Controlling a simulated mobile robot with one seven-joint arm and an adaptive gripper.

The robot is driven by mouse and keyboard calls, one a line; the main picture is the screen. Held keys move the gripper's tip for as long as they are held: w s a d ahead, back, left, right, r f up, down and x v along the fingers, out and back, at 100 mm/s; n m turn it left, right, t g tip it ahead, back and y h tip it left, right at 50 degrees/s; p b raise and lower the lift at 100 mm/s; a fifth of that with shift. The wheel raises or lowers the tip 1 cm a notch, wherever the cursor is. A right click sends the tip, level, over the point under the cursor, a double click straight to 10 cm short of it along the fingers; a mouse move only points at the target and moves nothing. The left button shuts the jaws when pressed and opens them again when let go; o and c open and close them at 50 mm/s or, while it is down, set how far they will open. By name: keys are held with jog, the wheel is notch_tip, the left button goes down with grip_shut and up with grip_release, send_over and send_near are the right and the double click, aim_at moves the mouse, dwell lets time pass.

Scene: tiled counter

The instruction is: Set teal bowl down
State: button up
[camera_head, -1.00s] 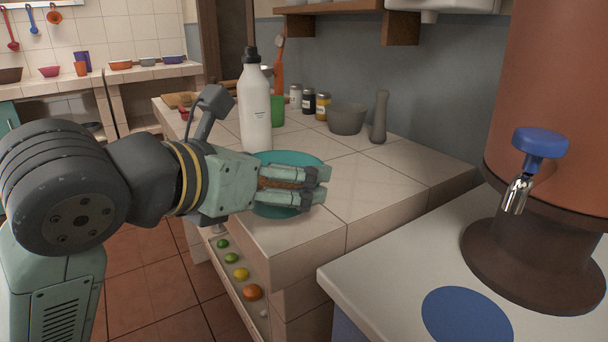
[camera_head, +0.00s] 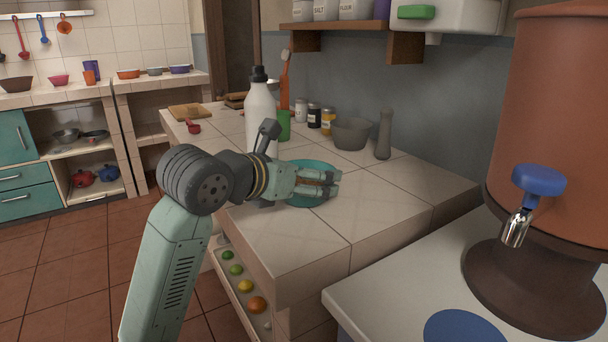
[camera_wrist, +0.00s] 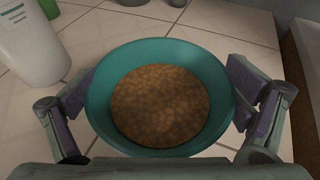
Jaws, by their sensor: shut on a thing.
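The teal bowl (camera_head: 308,168) is at the tiled counter (camera_head: 285,232), near the white bottle. In the wrist view the bowl (camera_wrist: 195,50) looks upright and holds a brown, lumpy filling (camera_wrist: 160,103). My gripper (camera_head: 333,183) reaches over the bowl from the left in the head view. In the wrist view its fingers (camera_wrist: 160,108) are on opposite sides of the bowl, shut on it. The bowl's underside is hidden, so I cannot tell whether it touches the tiles.
A white bottle (camera_head: 260,115) with a black cap stands close behind the bowl. A grey mortar (camera_head: 351,134), a pestle (camera_head: 384,135) and several jars (camera_head: 314,116) stand toward the wall. Tiles right of and in front of the bowl are clear. A large brown dispenser (camera_head: 555,110) stands at the right.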

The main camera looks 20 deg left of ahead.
jog(key=shift+f, duration=0.25)
jog(key=shift+f, duration=0.2)
jog(key=o, duration=1.1)
jog(key=shift+c, duration=0.2)
jog(key=shift+r, duration=0.15)
